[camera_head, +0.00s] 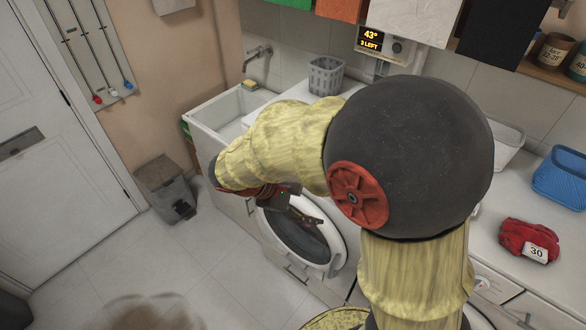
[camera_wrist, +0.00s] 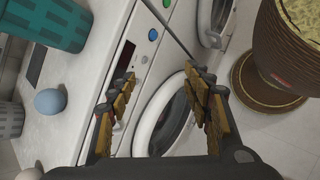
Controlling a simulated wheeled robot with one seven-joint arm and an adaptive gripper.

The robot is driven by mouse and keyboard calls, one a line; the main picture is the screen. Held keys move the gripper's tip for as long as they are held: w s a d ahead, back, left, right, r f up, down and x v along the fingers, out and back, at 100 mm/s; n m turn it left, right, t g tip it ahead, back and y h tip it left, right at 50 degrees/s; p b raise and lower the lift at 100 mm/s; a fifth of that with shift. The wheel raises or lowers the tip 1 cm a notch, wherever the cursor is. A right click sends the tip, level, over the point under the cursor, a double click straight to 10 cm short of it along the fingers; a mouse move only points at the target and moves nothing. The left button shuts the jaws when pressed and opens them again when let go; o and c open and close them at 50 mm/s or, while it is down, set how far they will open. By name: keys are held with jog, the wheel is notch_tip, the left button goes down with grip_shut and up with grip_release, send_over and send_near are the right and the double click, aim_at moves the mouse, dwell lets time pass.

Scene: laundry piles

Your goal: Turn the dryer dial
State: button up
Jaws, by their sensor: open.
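My gripper (camera_wrist: 160,74) is open, its two fingers apart with nothing between them. In the head view my gripper (camera_head: 300,208) is in front of a white front-loading machine (camera_head: 335,268), above its round door. The wrist view shows this machine's round door (camera_wrist: 143,131) between and beyond the fingers. Its control panel (camera_wrist: 141,62) has a dark display (camera_wrist: 124,62) and a blue round control (camera_wrist: 152,34). The left finger covers part of the panel. I cannot tell which control is the dryer dial. In the head view my arm hides much of the machine fronts.
A second machine's round door (camera_wrist: 214,14) is beside the first, with a green control (camera_wrist: 166,4). The counter holds a grey basket (camera_head: 325,76), a blue basket (camera_head: 562,178) and a red cloth tagged 30 (camera_head: 515,236). A bin (camera_head: 168,187) stands left; floor around it is clear.

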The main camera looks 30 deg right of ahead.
jog(key=w+a+f+n+t+h+p, duration=0.1)
jog(key=w+f+n+t+h+p, duration=0.35)
jog(key=w+n, duration=0.3)
jog(key=w+a+f+n+t+h+p, duration=0.1)
jog(key=w+f+n+t+h+p, duration=0.3)
jog(key=w+n, duration=0.35)
jog(key=f+x, duration=0.1)
jog(key=x, duration=0.7)
jog(key=shift+w+f+m, duration=0.3)
jog(key=shift+f, duration=0.05)
jog(key=shift+a+g, duration=0.15)
jog(key=shift+g, duration=0.1)
jog(key=shift+c, duration=0.5)
jog(key=c, duration=1)
